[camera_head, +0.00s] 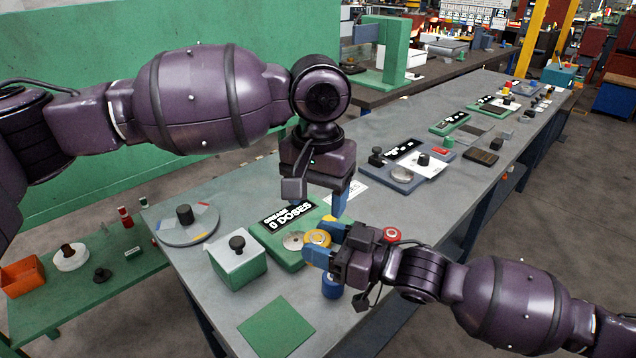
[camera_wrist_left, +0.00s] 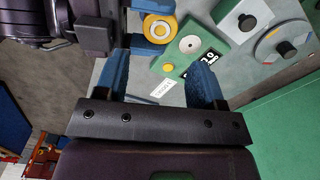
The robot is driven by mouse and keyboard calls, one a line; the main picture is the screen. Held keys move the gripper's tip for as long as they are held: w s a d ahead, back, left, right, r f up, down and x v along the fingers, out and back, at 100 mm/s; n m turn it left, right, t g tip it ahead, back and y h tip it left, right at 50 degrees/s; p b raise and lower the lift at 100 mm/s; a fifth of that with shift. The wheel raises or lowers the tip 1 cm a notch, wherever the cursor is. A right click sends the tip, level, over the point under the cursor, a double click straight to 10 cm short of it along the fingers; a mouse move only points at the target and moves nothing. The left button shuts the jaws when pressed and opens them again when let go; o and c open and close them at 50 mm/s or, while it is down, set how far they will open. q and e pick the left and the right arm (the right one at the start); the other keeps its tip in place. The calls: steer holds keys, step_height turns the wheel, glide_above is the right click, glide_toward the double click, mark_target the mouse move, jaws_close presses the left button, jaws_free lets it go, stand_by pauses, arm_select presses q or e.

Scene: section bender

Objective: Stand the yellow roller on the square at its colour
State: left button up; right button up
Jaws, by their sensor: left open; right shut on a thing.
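The yellow roller (camera_head: 317,237), a yellow ring with a pale centre, is in my right gripper (camera_head: 326,246), beside the green counter unit. In the left wrist view the roller (camera_wrist_left: 159,28) shows at the top, between the blue fingers of the right gripper. My left gripper (camera_head: 338,203) is above the bench behind it; its fingers are apart and empty in the left wrist view (camera_wrist_left: 158,85). A grey round plate (camera_head: 181,234) with a black knob carries small coloured patches, partly too small to make out. A red roller (camera_head: 391,234) and a blue roller (camera_head: 331,291) are near the right gripper.
The green unit (camera_head: 283,254) bears a "0 DOSES" display and a metal disc. A green box (camera_head: 238,272) with a black knob stands left of it. A green square mat (camera_head: 275,327) lies at the near edge. More fixtures (camera_head: 402,176) stand farther along the grey bench.

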mark_target(318, 238)
arm_select(q)
step_height(318, 238, down, 10)
steer(key=shift+r, duration=0.15)
stand_by(0.3)
steer(key=shift+c, duration=0.4)
steer(key=c, duration=0.7)
steer(key=shift+c, duration=0.4)
arm_select(e)
steer(key=o, duration=1.2)
